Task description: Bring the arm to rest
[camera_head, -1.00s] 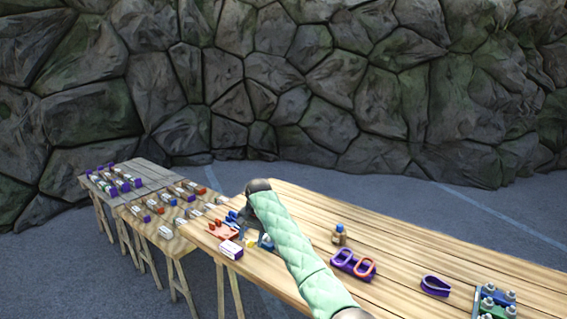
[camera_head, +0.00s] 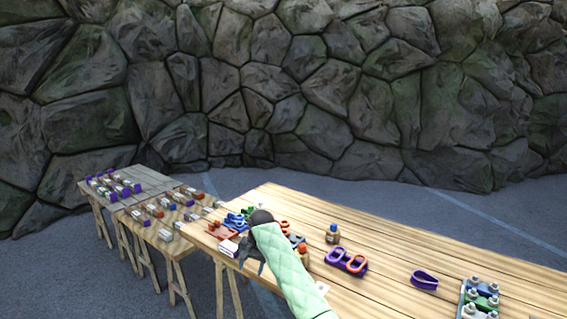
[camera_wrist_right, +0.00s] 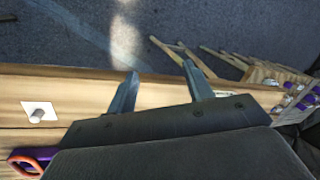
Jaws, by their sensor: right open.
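My right arm, in a pale green quilted sleeve, comes up from the bottom of the head view over the long wooden table. Its dark gripper (camera_head: 252,264) points down near the table's front edge. In the right wrist view the two fingers (camera_wrist_right: 160,70) are spread apart with nothing between them. The table edge and grey floor lie beyond them. My left gripper is in neither current view.
The long wooden table (camera_head: 400,240) carries a purple holder with rings (camera_head: 346,261), a purple loop (camera_head: 424,280), a small bottle-like piece (camera_head: 333,234) and a white box (camera_head: 228,247). Smaller tables (camera_head: 125,176) with several parts stand at left. A stone wall rises behind.

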